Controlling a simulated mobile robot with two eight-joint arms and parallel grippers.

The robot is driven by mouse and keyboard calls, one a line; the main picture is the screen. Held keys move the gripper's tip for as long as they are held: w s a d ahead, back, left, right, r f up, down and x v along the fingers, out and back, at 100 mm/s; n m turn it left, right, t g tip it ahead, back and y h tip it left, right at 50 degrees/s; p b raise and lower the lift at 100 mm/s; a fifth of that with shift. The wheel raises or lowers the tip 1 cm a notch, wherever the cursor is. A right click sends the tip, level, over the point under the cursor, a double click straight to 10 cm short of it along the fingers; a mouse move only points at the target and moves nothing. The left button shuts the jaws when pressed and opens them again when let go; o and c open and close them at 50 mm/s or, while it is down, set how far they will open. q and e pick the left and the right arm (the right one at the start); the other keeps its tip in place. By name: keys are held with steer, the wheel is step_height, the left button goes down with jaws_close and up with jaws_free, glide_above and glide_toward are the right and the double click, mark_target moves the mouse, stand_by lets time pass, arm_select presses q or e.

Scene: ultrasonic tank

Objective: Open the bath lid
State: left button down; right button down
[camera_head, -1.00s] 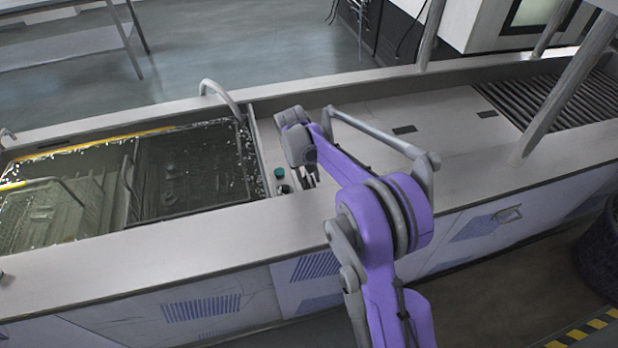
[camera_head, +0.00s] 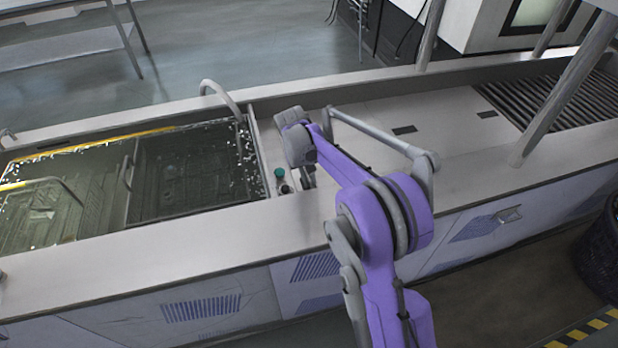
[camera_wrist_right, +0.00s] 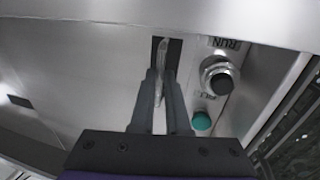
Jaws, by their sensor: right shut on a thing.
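My right gripper (camera_head: 307,178) reaches down at the right end of the bath, beside a small control panel. In the right wrist view, the gripper (camera_wrist_right: 160,78) is shut on a thin pale lever (camera_wrist_right: 162,55) that stands in a dark slot. The bath (camera_head: 190,195) is a long sunken tank of dark, greenish liquid with bright flecks at its edges. I cannot tell a separate lid from the dark surface over the bath. My left gripper is not in view.
A green button (camera_wrist_right: 202,121) and a black knob (camera_wrist_right: 221,82) marked RUN sit close to the right of the gripper. A curved metal rail (camera_head: 222,94) rises behind the bath. Posts (camera_head: 570,90) stand to the right. The white deck (camera_head: 450,125) is clear.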

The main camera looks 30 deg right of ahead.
stand_by(0.9)
steer(key=s+d, duration=0.2)
steer(key=d, duration=0.8)
steer(key=s+d, duration=0.3)
steer(key=d, duration=0.8)
steer(key=s+d, duration=0.2)
steer(key=d, duration=0.9)
steer(key=shift+s, duration=0.35)
steer(key=c, duration=0.9)
jaws_free()
steer(key=shift+r, duration=0.15)
step_height(320, 180, up, 10)
steer(key=a, duration=0.2)
steer(key=shift+w+r, duration=0.2)
steer(key=shift+w, duration=0.05)
steer(key=shift+a, duration=0.1)
